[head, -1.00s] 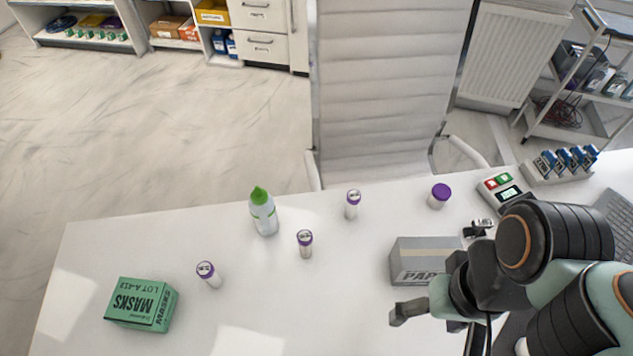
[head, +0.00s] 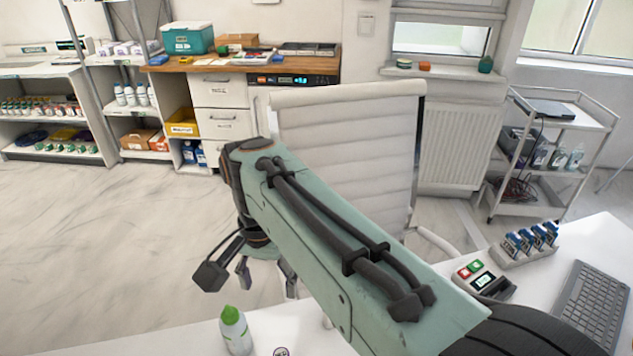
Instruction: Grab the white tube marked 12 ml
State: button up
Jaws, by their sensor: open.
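Only the round marked top of one small tube (head: 282,351) shows, at the bottom edge of the head view. Its print is too small to read, so I cannot tell whether it is the 12 ml one. The other tubes are out of the frame or hidden behind my arm. My gripper (head: 250,279) is open and empty, with its fingers spread. In the picture it is above the tube top and the white bottle with a green cap (head: 234,332), apart from both.
The white table (head: 190,342) runs along the bottom. A white chair (head: 345,135) stands behind it. At the right are a keyboard (head: 590,301), a small device with red and green buttons (head: 484,282) and a rack of blue items (head: 528,244). Shelves and a trolley (head: 560,118) stand further back.

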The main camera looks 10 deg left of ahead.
notch_tip(320, 180, down, 29)
jog(key=shift+r, duration=0.2)
jog(key=c, duration=0.9)
